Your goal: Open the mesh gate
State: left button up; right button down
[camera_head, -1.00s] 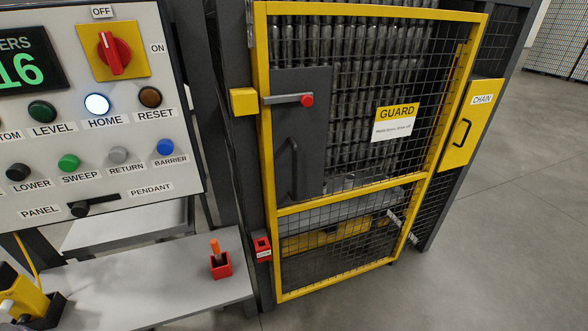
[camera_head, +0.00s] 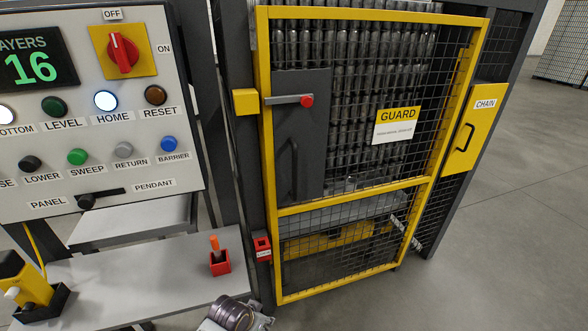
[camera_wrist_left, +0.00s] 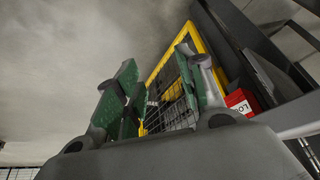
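The mesh gate (camera_head: 348,196) has a yellow frame and stands shut in the head view. Its dark plate (camera_head: 301,150) carries a vertical handle (camera_head: 291,172). A grey bolt with a red knob (camera_head: 306,101) lies level across the plate and reaches to the yellow block (camera_head: 245,102) on the post. A red lock box (camera_head: 262,249) is on the post below. In the left wrist view, my left gripper (camera_wrist_left: 158,72) has its green-padded fingers apart and empty, with the gate's yellow frame (camera_wrist_left: 202,45) beyond them and the lock box (camera_wrist_left: 241,101) to their right. My right gripper is not visible.
The control panel (camera_head: 90,183) and a grey shelf (camera_head: 150,275) stand left of the gate. A red holder with an orange-handled item (camera_head: 219,262) sits on the shelf. A yellow CHAIN box (camera_head: 473,130) is at the right. The floor (camera_head: 500,240) before the gate's right side is clear.

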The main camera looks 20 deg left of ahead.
pick_arm(q)
notch_tip(320, 180, up, 7)
jog(key=m+t+h, duration=0.2)
jog(key=t+h, duration=0.3)
jog(key=t, duration=0.7)
send_near(293, 167)
jog(key=a+v, duration=0.1)
jog(key=v, duration=0.2)
jog(key=shift+w+d+f, duration=0.15)
jog(key=shift+d+f, duration=0.05)
jog(key=shift+d, duration=0.1)
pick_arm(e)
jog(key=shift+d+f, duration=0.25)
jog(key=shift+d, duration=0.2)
pick_arm(q)
jog(key=shift+w, duration=0.15)
